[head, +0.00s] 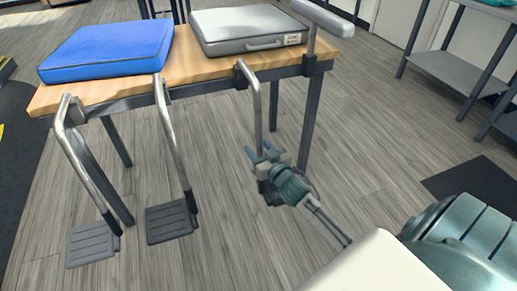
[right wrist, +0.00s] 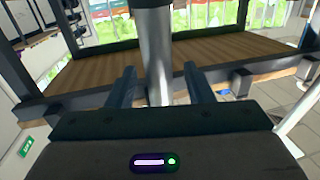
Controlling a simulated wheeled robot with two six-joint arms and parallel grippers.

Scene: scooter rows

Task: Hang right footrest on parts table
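The parts table (head: 185,83) has a wooden top and dark legs. A footrest with a bent chrome tube (head: 258,100) hangs at its front edge, its upper end at a black bracket (head: 241,77). My right gripper (head: 264,153) is at the lower part of this tube and hides most of the footplate. In the right wrist view the tube (right wrist: 158,65) stands between the two fingers of the right gripper (right wrist: 160,88), with a gap on each side. The gripper is open around the tube. My left gripper is not in view.
Two more footrests (head: 88,160) (head: 172,140) hang at the table's left. A blue cushion (head: 108,46) and a grey case (head: 245,28) lie on top. A padded armrest (head: 323,16) stands at the right corner.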

